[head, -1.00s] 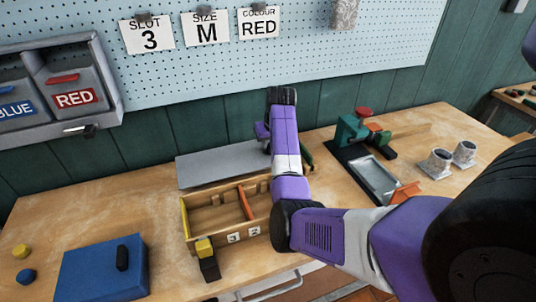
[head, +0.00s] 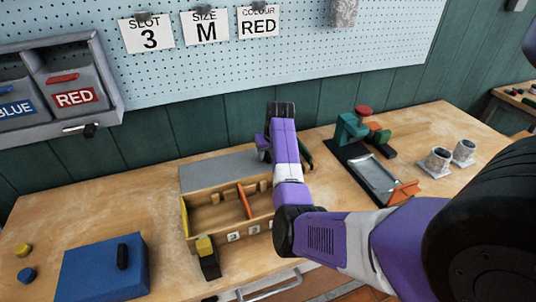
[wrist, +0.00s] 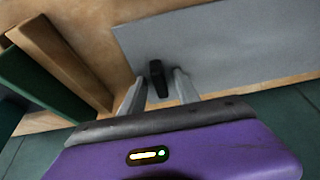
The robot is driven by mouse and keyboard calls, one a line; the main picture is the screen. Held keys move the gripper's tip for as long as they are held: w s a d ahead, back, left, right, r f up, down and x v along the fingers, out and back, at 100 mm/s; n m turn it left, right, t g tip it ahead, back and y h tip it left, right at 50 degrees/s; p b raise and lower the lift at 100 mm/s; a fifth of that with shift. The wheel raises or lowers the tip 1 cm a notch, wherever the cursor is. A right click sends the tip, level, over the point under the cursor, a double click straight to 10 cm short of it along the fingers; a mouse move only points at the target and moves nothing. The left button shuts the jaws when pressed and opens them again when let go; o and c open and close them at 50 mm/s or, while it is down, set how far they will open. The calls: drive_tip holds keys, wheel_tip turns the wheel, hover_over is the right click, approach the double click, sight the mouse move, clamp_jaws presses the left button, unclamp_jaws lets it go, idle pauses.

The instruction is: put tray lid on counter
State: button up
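The grey tray lid (head: 215,169) appears to lie flat on the counter behind the wooden tray, in the head view. The lid also shows in the wrist view (wrist: 235,50), with a black handle (wrist: 156,68) near its edge. My gripper (wrist: 159,78) is at the handle, one finger on each side. Gaps show between the fingers and the handle, so it looks open. In the head view my arm hides the lid's right end and most of the gripper. The open wooden tray (head: 184,220) has an orange divider and number labels on its front.
A blue box (head: 95,268) with a black handle sits at front left, near yellow and blue knobs. A green clamp fixture (head: 352,128) with a metal tray and two grey cups (head: 438,160) stand to the right. A pegboard (head: 300,70) is behind. Counter left of the lid is clear.

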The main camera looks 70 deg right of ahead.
drive_tip(key=shift+r, duration=0.25)
drive_tip(key=v, duration=1.2)
drive_tip(key=shift+f, duration=0.1)
